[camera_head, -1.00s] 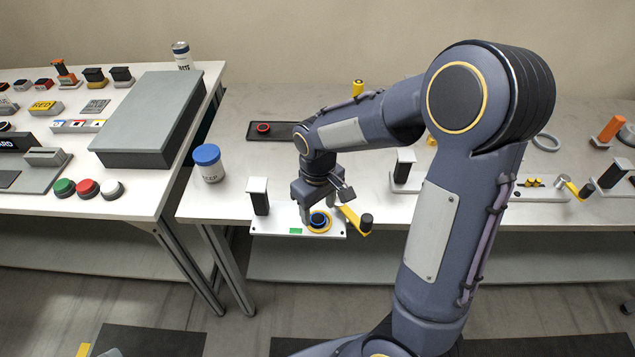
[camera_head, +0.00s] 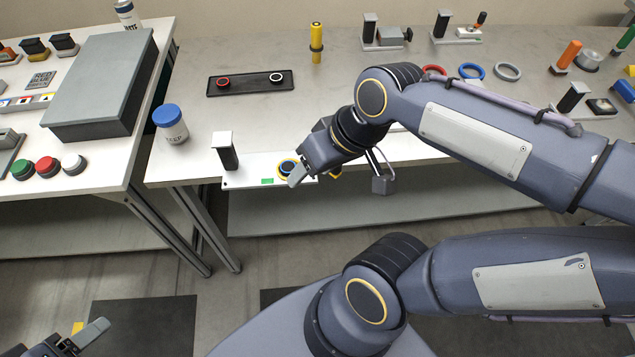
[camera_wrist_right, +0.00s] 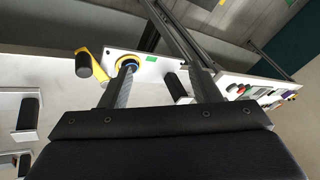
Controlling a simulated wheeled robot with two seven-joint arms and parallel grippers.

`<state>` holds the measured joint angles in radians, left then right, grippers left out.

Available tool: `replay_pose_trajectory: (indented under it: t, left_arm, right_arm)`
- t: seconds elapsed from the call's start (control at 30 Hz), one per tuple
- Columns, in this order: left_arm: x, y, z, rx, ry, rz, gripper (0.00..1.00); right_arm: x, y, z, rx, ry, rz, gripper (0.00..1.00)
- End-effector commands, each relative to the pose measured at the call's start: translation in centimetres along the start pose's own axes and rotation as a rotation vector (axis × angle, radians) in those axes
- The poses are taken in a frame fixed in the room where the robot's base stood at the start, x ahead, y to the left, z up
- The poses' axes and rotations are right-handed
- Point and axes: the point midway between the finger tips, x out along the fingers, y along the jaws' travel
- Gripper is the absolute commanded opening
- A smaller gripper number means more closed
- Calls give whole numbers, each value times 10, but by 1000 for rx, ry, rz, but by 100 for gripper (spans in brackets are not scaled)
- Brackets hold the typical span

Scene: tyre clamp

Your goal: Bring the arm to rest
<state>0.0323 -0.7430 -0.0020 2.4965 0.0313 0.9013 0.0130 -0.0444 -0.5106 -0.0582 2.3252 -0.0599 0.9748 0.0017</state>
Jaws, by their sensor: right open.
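My right gripper (camera_head: 312,174) is above the front edge of the bench. It is open, with nothing seen between its fingers; its fingers (camera_wrist_right: 160,92) stand wide apart in the wrist view. Below it is a white clamp plate (camera_head: 240,181) with a black post (camera_head: 226,155) and a yellow-and-blue round seat (camera_head: 286,168). The gripper partly hides the plate's right end. In the wrist view, the yellow lever (camera_wrist_right: 98,70) with its black knob shows beside the seat (camera_wrist_right: 128,62). My left gripper (camera_head: 85,338) shows only partly at the lower left corner.
A blue-lidded jar (camera_head: 170,124) stands left of the plate. A black tray (camera_head: 248,92) holds a red and a white ring. A yellow cylinder (camera_head: 316,42) and loose rings (camera_head: 472,71) are farther back. A grey box (camera_head: 100,85) sits on the left table.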

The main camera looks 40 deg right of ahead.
Motion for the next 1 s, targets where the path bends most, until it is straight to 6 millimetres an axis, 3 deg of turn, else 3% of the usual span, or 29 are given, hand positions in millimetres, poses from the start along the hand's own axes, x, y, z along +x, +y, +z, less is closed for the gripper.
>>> replay_pose_trajectory:
  t: [0.1,0.23,1.0]
  left_arm:
    - [0,0,0,0,0,0,61]
    - [0,0,0,0,0,0,61]
    - [0,0,0,0,0,0,61]
  right_arm:
    - [0,-7,25,52,88,-25,57]
    - [2,-12,36,77,130,-36,57]
    - [3,-12,37,80,135,-38,57]
